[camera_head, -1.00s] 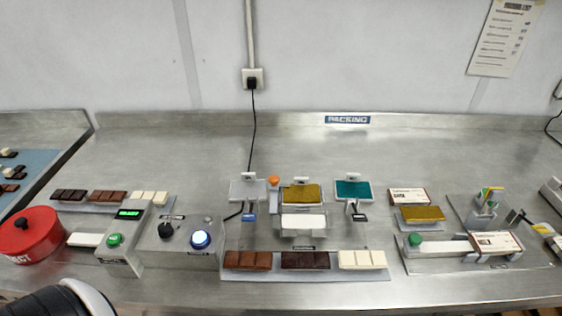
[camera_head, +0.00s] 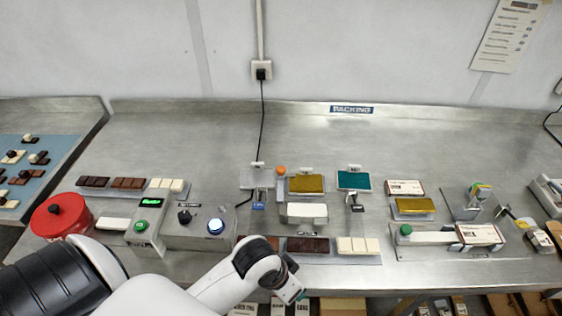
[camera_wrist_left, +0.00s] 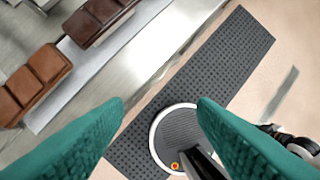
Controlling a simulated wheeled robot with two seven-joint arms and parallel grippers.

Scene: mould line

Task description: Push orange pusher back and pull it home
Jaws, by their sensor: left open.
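The orange pusher (camera_head: 281,170) shows as a small round orange knob beside the gold-wrapper stand (camera_head: 306,184) at the middle of the bench. My left gripper (camera_head: 296,293) is at the bench's front edge, well in front of the orange pusher and apart from it. In the left wrist view its two teal fingers (camera_wrist_left: 160,108) are spread with nothing between them, over the floor and a dark mat. The pusher is not seen in the wrist view. My right gripper is in neither view.
A tray of chocolate bars (camera_head: 308,247) lies between my left gripper and the stand, partly hidden by my arm. A green-knobbed pusher (camera_head: 405,230) is at the right. The bench behind the stands is clear.

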